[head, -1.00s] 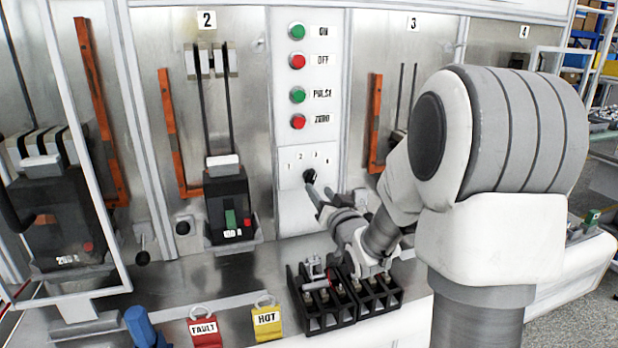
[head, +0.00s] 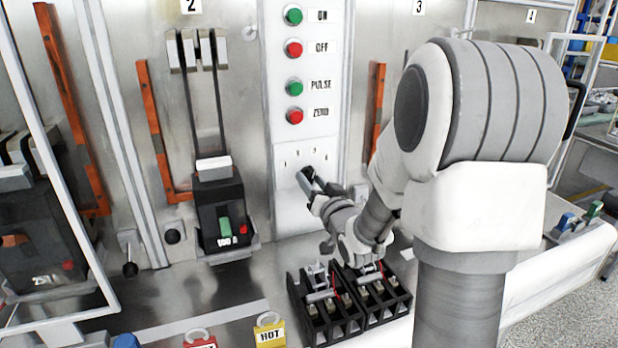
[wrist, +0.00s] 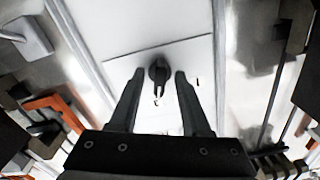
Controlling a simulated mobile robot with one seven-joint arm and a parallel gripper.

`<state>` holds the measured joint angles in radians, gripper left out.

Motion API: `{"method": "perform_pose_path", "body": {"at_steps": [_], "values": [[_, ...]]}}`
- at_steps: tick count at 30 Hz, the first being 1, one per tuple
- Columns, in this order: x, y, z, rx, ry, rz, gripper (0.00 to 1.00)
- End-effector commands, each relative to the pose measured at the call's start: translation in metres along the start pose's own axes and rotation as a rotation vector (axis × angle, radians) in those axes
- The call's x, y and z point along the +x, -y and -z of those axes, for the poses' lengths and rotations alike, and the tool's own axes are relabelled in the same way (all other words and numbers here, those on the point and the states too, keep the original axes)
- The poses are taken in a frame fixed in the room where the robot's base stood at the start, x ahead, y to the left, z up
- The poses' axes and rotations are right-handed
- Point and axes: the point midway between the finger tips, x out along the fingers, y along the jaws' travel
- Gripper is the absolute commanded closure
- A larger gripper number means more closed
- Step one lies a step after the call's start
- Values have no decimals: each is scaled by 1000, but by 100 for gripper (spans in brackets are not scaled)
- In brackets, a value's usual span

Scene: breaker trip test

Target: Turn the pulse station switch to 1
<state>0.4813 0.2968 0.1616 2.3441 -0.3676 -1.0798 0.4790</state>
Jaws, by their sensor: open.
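The pulse station switch is a dark rotary knob (wrist: 158,70) on a white plate (head: 287,205) below the push buttons. In the head view, marks 1 to 4 are printed above it, and my gripper largely covers the knob. In the wrist view the knob sits between my two fingertips, with its narrow pointer towards the bottom of the picture, near a small printed mark I cannot read surely. My gripper (head: 306,182) also shows in the wrist view (wrist: 160,76). It is open, with a gap on each side of the knob.
Green and red buttons, ON, OFF, PULSE (head: 294,88) and ZERO (head: 294,116), are above the switch. A black breaker (head: 222,212) is to its left. Black terminal blocks (head: 325,310) stand below my gripper, and a yellow HOT padlock (head: 269,331) lies in front.

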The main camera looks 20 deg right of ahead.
Motion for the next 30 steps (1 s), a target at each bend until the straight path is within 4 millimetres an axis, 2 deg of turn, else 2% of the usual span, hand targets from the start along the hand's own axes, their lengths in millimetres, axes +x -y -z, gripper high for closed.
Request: {"method": "perform_pose_path", "body": {"at_steps": [10, 11, 18, 30], "values": [[0, 0, 0, 0, 0, 0, 52], [0, 0, 0, 0, 0, 0, 56], [0, 0, 0, 0, 0, 0, 99], [0, 0, -1, -10, -1, 0, 100]]}}
